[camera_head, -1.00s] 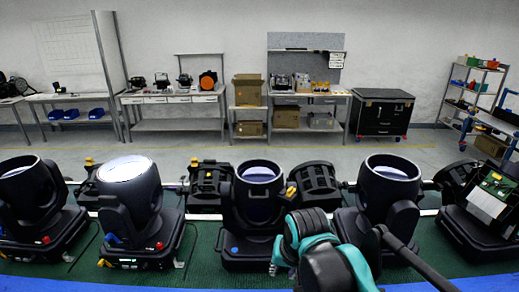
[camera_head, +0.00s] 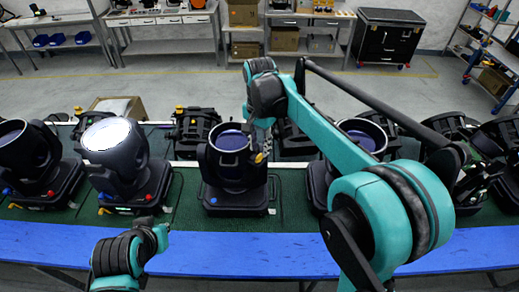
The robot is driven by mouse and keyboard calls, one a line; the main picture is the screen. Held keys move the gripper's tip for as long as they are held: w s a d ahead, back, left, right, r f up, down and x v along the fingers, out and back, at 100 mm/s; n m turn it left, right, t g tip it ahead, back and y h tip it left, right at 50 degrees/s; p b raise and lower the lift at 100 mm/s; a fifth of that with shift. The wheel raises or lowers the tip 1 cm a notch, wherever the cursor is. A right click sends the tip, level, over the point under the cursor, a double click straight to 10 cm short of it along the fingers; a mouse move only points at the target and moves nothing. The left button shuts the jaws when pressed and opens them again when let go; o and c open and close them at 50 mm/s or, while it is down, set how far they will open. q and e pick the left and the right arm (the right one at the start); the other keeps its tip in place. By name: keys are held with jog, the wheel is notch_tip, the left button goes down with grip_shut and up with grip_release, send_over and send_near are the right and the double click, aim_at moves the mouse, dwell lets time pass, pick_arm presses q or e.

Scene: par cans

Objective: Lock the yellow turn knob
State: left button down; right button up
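A row of dark moving-head lights stands on the green table top. The middle light (camera_head: 231,166) faces up, with its lens ring showing. A small yellow knob (camera_head: 260,158) shows at its right side, partly covered. My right gripper (camera_head: 263,146) hangs down from the upper middle and is right by this knob; whether it touches it I cannot tell. Its fingers are small and dark, so their opening is unclear. Of my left arm, only teal and black links show at the lower left; I cannot make out its gripper.
Other lights stand on both sides: a lit one (camera_head: 118,160) to the left and one (camera_head: 362,134) behind my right arm. More units and a cardboard box (camera_head: 118,107) are behind. The table's blue front edge (camera_head: 230,250) is clear in the middle. Workbenches and a black case (camera_head: 388,38) stand far back.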

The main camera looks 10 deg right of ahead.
aim_at(259, 155)
notch_tip(259, 155, down, 2)
jog(key=shift+w+f, duration=0.1)
jog(key=shift+f, duration=0.1)
jog(key=shift+a+f, duration=0.15)
jog(key=shift+f, duration=0.2)
grip_shut()
